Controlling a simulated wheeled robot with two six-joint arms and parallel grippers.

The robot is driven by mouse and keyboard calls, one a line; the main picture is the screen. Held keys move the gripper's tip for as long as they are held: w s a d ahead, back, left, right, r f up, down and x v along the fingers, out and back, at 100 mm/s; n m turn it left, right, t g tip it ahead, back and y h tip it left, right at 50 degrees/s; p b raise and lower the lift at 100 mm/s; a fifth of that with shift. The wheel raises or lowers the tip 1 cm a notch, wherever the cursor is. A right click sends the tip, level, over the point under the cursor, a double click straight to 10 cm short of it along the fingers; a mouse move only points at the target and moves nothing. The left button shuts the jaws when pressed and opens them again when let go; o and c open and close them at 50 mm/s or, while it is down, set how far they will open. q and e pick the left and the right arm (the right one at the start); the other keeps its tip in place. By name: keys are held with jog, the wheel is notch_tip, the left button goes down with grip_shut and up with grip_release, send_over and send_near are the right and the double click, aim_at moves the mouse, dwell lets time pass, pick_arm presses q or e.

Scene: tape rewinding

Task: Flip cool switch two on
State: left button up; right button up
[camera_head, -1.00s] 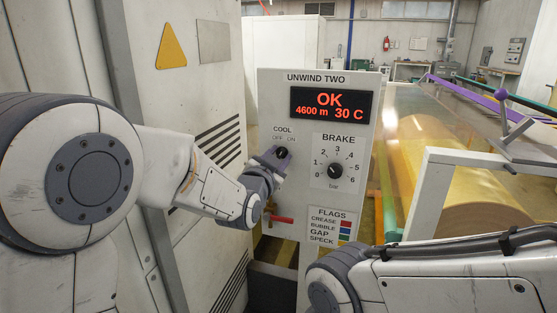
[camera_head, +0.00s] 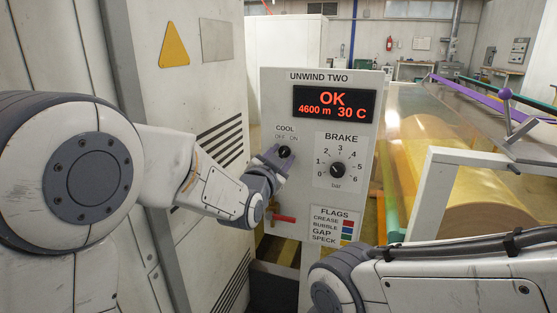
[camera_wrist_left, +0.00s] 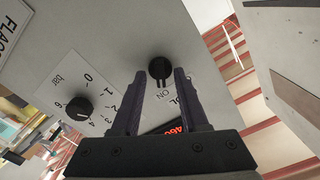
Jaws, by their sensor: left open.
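The cool switch is a small black rotary knob (camera_head: 285,152) under the COOL, OFF and ON lettering on the grey UNWIND TWO panel (camera_head: 277,103). In the left wrist view the knob (camera_wrist_left: 160,68) sits between the tips of my open left gripper (camera_wrist_left: 160,75), with a finger on each side. Whether the fingers touch it I cannot tell. In the head view my left gripper (camera_head: 274,157) reaches the knob from the lower left and partly covers the area around it. The knob's exact pointing is hard to read. My right gripper is out of view; only its arm shows.
The brake dial (camera_head: 338,170) is close to the right of the switch, with the lit display (camera_head: 334,103) above. A red-handled valve (camera_head: 283,218) is below. A cabinet (camera_head: 190,90) stands to the left, and a yellow film roll machine (camera_head: 470,190) to the right.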

pick_arm(q)
jog(key=v, duration=1)
jog(key=shift+s, duration=0.15)
jog(key=s+d+f+g, duration=0.3)
jog(key=s+f+g, duration=0.2)
jog(key=f, duration=0.3)
jog(key=s+a+f+n+g+y, duration=0.15)
jog(key=s+f+g, duration=0.4)
jog(key=s, duration=0.65)
jog(key=s+a+f+n+g+y, duration=0.1)
jog(key=s+a+f+g+y, duration=0.4)
jog(key=s, duration=0.6)
notch_tip(320, 180, up, 28)
jog(key=s+d+g+h+p, duration=0.1)
jog(key=h+p, duration=0.1)
jog(key=p, duration=2.6)
jog(key=shift+s+d+r+g, duration=0.2)
jog(key=shift+s+d+g, duration=0.05)
jog(key=shift+s+g, duration=0.15)
